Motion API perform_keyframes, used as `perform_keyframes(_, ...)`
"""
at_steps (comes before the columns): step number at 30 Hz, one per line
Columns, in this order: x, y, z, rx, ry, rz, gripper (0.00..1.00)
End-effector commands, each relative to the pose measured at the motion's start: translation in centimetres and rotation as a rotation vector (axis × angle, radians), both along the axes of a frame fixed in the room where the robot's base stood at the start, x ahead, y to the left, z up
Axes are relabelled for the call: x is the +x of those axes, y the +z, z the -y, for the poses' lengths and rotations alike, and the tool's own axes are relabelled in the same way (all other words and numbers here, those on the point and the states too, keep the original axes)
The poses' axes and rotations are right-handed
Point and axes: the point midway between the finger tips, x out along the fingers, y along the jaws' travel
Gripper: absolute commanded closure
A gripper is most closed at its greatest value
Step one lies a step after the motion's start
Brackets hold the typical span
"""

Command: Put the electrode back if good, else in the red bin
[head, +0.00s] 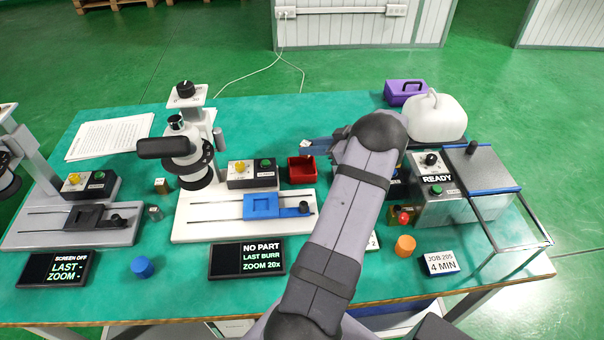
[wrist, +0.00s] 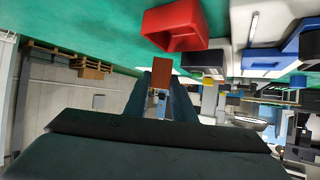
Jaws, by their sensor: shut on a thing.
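My gripper (head: 312,146) is shut on the electrode (head: 305,143), held in the air behind and slightly right of the red bin (head: 301,170). In the wrist view the electrode is a copper-brown block (wrist: 161,77) between my fingertips (wrist: 162,88). The red bin (wrist: 172,28) stands apart from it, above it in that picture. The bin looks empty in the head view, though its inside shows only partly. The middle microscope's screen (head: 247,260) reads "NO PART, LAST BURR, ZOOM 20x". Its blue stage slide (head: 262,206) holds nothing.
A machine box (head: 438,190) marked READY stands at right, partly behind my arm. A card (head: 440,263) reads "JOB 205, 4 MIN". Blue (head: 142,267) and orange (head: 405,245) pieces stand near the front. A left screen (head: 56,269) reads "SCREEN OFF".

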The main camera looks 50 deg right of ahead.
Motion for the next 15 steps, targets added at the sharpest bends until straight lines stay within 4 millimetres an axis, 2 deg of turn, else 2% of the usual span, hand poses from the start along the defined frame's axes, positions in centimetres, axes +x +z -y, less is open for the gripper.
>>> perform_keyframes(1,0.0,-0.8,0.0,-0.001,0.000,0.002,1.00)
perform_keyframes(9,0.0,-3.4,0.0,-0.001,0.001,0.002,1.00)
perform_keyframes(15,0.0,-4.4,0.0,-0.001,0.001,0.002,1.00)
